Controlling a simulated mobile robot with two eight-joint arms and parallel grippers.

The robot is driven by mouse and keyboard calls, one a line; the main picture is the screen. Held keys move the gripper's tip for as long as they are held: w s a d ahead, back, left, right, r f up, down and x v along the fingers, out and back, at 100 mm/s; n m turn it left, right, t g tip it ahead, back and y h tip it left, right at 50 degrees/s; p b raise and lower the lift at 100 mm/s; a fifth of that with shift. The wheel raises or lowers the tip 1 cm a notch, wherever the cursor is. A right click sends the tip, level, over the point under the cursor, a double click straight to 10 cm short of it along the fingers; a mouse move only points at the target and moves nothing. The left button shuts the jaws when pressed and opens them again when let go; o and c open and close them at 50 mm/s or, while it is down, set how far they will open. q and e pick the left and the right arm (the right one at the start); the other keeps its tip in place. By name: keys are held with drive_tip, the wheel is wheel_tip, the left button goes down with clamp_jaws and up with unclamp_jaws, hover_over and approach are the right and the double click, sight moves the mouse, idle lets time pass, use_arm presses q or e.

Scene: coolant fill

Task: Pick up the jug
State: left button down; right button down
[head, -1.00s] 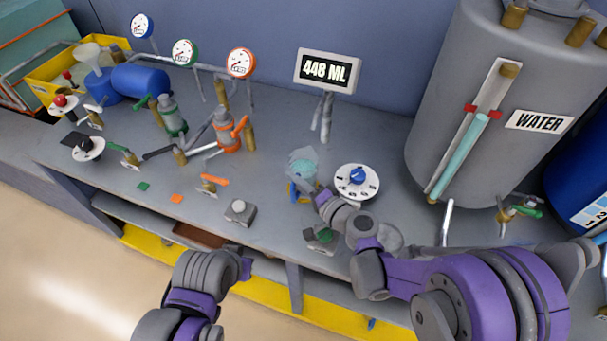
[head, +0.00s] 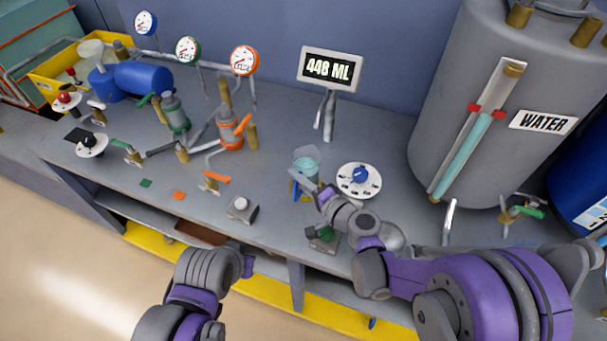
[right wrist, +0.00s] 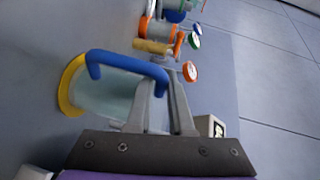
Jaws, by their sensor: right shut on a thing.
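The jug (head: 306,164) is a clear vessel with pale blue-green liquid, standing on or just above the bench left of the white dial. In the right wrist view the jug (right wrist: 105,95) shows a blue handle (right wrist: 125,64) and a yellow base, and looks sideways because of the camera's angle. My right gripper (head: 314,190) is at the near side of the jug. Its fingers (right wrist: 166,82) are shut on the jug's handle in the right wrist view. My left gripper (head: 246,265) is low in front of the bench edge, away from the jug; its jaws cannot be made out.
A white dial with a blue knob (head: 359,180) stands close right of the jug. A display (head: 330,68) on a post stands behind. The grey water tank (head: 440,120) is at the right. Valves and pipes (head: 230,130) fill the left. A grey button box (head: 240,208) sits nearer the edge.

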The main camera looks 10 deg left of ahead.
wheel_tip(320, 180, up, 10)
drive_tip(key=shift+r+p, duration=0.1)
drive_tip(key=shift+p, duration=0.75)
drive_tip(key=shift+s, duration=0.1)
